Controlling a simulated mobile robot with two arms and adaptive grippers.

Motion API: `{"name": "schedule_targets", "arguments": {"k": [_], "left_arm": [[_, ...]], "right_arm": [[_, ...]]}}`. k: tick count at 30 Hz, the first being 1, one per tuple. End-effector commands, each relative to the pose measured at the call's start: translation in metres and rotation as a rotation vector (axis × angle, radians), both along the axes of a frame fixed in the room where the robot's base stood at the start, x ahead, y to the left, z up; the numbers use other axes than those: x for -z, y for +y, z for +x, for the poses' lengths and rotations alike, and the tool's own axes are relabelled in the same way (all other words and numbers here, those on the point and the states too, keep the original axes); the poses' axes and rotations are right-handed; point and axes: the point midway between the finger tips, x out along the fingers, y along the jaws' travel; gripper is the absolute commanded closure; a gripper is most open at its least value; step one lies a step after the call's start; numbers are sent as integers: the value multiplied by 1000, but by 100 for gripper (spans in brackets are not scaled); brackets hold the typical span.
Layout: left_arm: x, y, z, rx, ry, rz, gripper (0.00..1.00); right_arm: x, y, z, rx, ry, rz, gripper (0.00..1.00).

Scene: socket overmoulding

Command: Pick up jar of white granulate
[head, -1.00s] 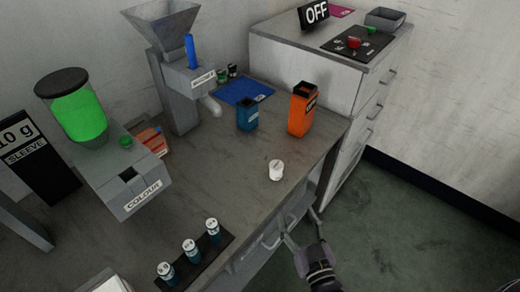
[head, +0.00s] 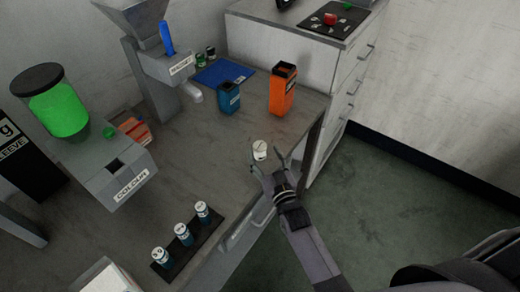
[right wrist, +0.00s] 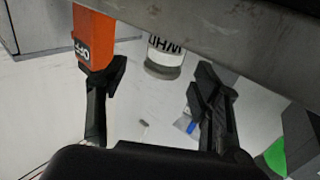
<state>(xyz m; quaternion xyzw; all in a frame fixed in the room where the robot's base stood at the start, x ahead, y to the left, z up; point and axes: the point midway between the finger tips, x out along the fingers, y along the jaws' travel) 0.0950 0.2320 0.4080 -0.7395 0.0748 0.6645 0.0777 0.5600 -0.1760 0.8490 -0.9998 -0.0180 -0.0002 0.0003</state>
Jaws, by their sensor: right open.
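The small white jar (head: 260,149) stands upright near the table's front edge in the head view. In the right wrist view the jar (right wrist: 165,58) appears beyond the fingers, roughly between them, with part of a dark label visible and its upper part cut by the grey bar across the view. My right gripper (head: 267,166) is open and empty at the front edge, just short of the jar, fingers pointing at it. Its two fingers also show in the right wrist view (right wrist: 160,80). Whether a finger touches the jar I cannot tell. My left gripper is not in view.
An orange container (head: 282,92) and a blue container (head: 229,98) stand behind the jar. A dark rack (head: 188,245) with several small jars lies at front left. The colour machine (head: 120,175) stands left. Table around the white jar is clear.

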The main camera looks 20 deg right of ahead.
Motion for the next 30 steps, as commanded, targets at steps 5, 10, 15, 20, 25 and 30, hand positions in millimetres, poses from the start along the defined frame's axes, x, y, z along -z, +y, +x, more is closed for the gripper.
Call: {"name": "schedule_targets", "arguments": {"k": [5,10,15,20,25,30], "left_arm": [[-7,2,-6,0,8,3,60],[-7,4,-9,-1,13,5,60],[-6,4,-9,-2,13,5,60],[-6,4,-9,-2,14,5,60],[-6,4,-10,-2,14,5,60],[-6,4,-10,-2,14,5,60]], "right_arm": [[-3,4,28,0,-1,0,41],[-2,4,37,0,1,0,41],[-2,4,37,0,0,0,41],[-2,4,37,0,0,0,51],[-2,4,36,0,0,0,62],[-2,4,36,0,0,0,74]]}}
